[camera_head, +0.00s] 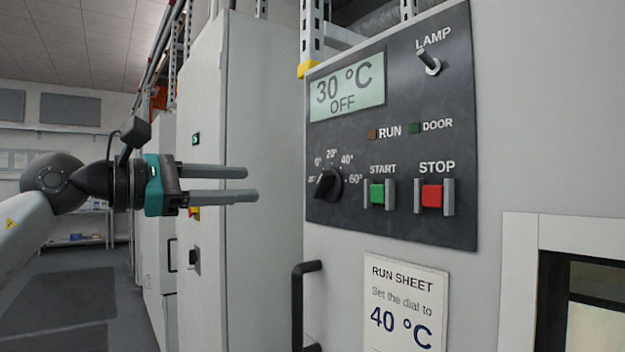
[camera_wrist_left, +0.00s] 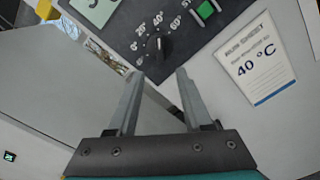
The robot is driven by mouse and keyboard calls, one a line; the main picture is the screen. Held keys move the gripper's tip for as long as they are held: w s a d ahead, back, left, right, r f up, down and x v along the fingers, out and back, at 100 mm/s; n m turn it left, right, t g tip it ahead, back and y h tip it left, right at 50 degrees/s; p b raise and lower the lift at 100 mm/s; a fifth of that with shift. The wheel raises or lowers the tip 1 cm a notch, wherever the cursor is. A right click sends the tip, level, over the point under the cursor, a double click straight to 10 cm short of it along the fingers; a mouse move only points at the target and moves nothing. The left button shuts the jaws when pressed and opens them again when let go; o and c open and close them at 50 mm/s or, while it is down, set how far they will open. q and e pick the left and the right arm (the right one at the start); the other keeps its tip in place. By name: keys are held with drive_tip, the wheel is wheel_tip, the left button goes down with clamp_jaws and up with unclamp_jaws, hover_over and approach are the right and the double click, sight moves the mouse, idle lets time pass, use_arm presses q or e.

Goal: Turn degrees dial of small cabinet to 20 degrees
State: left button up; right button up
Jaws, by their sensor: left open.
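The degrees dial (camera_head: 328,184) is a black knob on the dark control panel (camera_head: 400,95) of the cabinet. White marks around it include 0°, 20°, 40° and 60°. I cannot tell surely which mark it points to. The display (camera_head: 346,90) reads 30 °C OFF. My left gripper (camera_head: 252,184) is open and empty, left of the dial and apart from it, fingers toward the panel. In the left wrist view the dial (camera_wrist_left: 158,46) lies just beyond and between the open fingertips (camera_wrist_left: 160,74). My right gripper is not in view.
The green START button (camera_head: 377,194) and red STOP button (camera_head: 432,196) sit right of the dial between guards. A LAMP switch (camera_head: 429,64) sticks out above. A run sheet (camera_head: 404,305) reads "Set the dial to 40 °C". A black handle (camera_head: 298,305) protrudes below the panel.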

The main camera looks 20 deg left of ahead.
sight(317, 183)
use_arm(q)
drive_tip(key=p+x, duration=0.4)
drive_tip(key=x, duration=0.8)
drive_tip(key=shift+w+d+r, duration=0.1)
drive_tip(key=shift+w+d, duration=0.45)
drive_tip(key=shift+w, duration=0.1)
clamp_jaws()
